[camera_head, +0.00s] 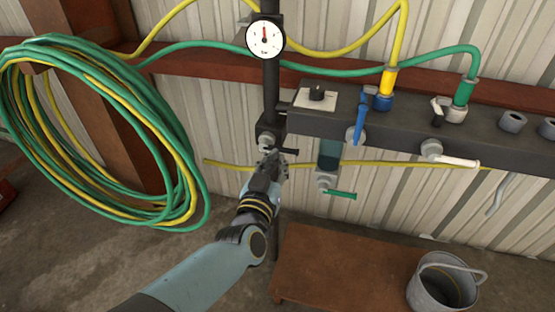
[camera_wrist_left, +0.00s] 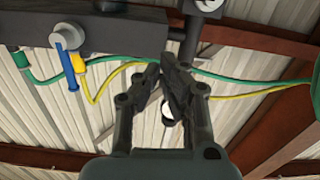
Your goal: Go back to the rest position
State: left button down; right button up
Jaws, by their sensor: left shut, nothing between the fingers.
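My left gripper (camera_head: 272,162) is shut and empty. In the head view it reaches up in front of the lower end of the dark vertical pipe (camera_head: 271,85), close to a small valve fitting (camera_head: 266,140) there. I cannot tell whether it touches the fitting. In the left wrist view my left gripper (camera_wrist_left: 168,72) shows its fingertips close together below the dark manifold bar (camera_wrist_left: 95,35), with nothing between them. My right gripper is in neither view.
A round gauge (camera_head: 265,38) sits on the pipe. The manifold bar (camera_head: 390,128) carries a blue lever (camera_head: 361,122) and yellow and green hoses. Coiled hoses (camera_head: 180,150) hang at left. A brown bench (camera_head: 340,262) with a metal bucket (camera_head: 425,295) stands below. Open floor lies at lower left.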

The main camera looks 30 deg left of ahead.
pick_arm(q)
jog(key=s+a+f+m+g+h+b, duration=0.1)
jog(key=s+f+g+b, duration=0.1)
jog(key=s+f, duration=0.65)
jog(key=s+a+f+m+g+h+b, duration=0.15)
jog(key=s+f, duration=0.35)
jog(key=f, duration=0.6)
jog(key=s+f+m+g+h+b, duration=0.1)
jog(key=s+f+m+g+b, duration=0.15)
jog(key=s+f, duration=0.6)
jog(key=s+a+f+g, duration=0.1)
jog(key=s+f+g, duration=0.2)
jog(key=s+f, duration=0.2)
jog(key=s+a+f+g+b, duration=0.1)
jog(key=s+f+g, duration=0.2)
jog(key=s, duration=0.9)
jog(key=s+a+f+n+g+b, duration=0.1)
jog(key=s+f+g, duration=0.3)
jog(key=s, duration=0.5)
notch_tip(320, 180, down, 3)
jog(key=shift+s+a+r, duration=0.15)
jog(key=shift+a, duration=0.35)
